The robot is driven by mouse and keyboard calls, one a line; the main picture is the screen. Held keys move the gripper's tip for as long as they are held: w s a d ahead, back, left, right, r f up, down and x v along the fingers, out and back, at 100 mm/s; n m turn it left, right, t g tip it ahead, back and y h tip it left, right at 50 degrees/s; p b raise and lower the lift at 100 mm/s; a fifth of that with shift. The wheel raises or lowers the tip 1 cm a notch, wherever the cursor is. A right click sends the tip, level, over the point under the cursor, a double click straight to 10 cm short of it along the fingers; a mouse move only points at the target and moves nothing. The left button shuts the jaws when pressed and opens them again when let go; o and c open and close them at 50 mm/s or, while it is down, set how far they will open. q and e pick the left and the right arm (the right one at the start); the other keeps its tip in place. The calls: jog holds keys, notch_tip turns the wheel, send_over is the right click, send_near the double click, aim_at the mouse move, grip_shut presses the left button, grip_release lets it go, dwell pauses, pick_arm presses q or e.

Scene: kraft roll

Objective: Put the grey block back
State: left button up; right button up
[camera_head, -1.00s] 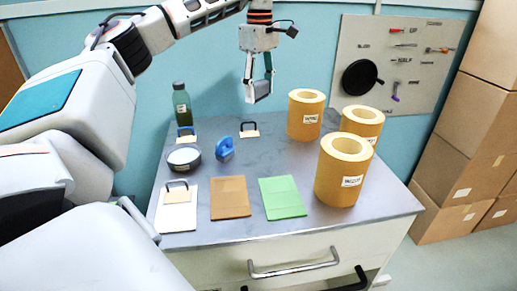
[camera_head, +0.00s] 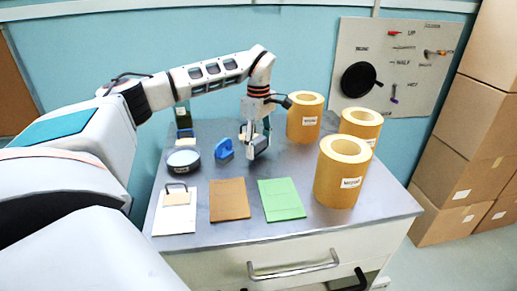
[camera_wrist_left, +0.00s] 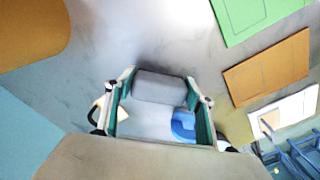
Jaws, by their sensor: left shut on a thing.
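My left gripper (camera_head: 258,145) is shut on a grey block (camera_wrist_left: 160,88), with one finger at each end of it. In the head view the block (camera_head: 259,149) hangs low over the grey tabletop (camera_head: 305,160), behind the green mat (camera_head: 281,199). I cannot tell whether it touches the tabletop. In the left wrist view the gripper (camera_wrist_left: 160,90) has the tabletop close beyond the block. A blue handled object (camera_head: 224,148) stands just left of the gripper; it also shows in the wrist view (camera_wrist_left: 183,125). My right gripper is not in view.
Three kraft rolls (camera_head: 342,172) stand at the right of the tabletop. A brown mat (camera_head: 229,200) and a white mat (camera_head: 174,222) with a handled block (camera_head: 177,198) lie at the front.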

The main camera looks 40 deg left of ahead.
aim_at(258, 140)
pick_arm(q)
jog(key=shift+f, duration=0.75)
jog(key=shift+f, duration=0.15)
jog(key=o, duration=1.2)
notch_tip(258, 140, up, 12)
jog(key=shift+r, duration=0.15)
